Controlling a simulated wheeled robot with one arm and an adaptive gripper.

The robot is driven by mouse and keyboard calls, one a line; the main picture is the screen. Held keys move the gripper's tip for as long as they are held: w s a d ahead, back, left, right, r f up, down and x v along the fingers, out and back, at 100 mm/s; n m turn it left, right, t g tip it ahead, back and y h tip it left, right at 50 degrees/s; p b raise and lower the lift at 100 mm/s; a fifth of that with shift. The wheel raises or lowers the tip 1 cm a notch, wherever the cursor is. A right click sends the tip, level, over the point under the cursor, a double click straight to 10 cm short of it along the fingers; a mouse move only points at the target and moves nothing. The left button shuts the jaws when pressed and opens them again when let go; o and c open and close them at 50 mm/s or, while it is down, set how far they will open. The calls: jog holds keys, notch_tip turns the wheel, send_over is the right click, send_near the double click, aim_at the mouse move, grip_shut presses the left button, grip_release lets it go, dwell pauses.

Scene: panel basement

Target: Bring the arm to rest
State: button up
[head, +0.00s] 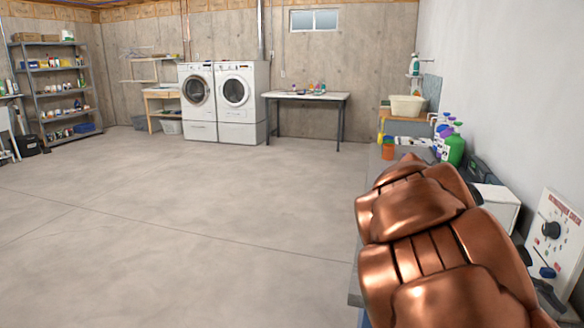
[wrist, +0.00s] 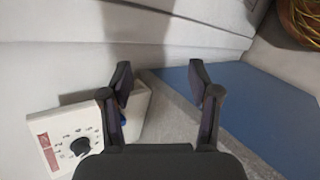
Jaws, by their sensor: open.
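My gripper (wrist: 160,85) shows in the wrist view with its two dark fingers spread apart and nothing between them. It is above a grey surface beside a white wall. In the head view my copper-coloured arm fills the lower right and hides part of the bench (head: 354,290) below it. My gripper itself does not show in the head view.
A white panel with a black dial (head: 552,230) stands at the right and also shows in the wrist view (wrist: 70,142). A green bottle (head: 454,150) and an orange cup (head: 388,150) are beyond my arm. A blue surface (wrist: 250,105) lies right of the fingers. The concrete floor (head: 180,215) is clear.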

jog(key=s+a+f+n+t+y, duration=0.1)
jog(key=s+a+f+y, duration=0.3)
jog(key=s+a+f, duration=0.55)
jog(key=s+a+f+t+y, duration=0.2)
jog(key=s+a+f+y, duration=0.3)
jog(key=a, duration=0.8)
jog(key=s+p+v, duration=0.1)
jog(key=p+v, duration=0.6)
jog(key=v, duration=0.1)
jog(key=s+p+v, duration=0.2)
jog(key=p+v, duration=0.5)
jog(key=v, duration=0.1)
jog(key=shift+a+r+t+p, duration=0.35)
jog(key=shift+r+t, duration=0.05)
jog(key=shift+r, duration=0.15)
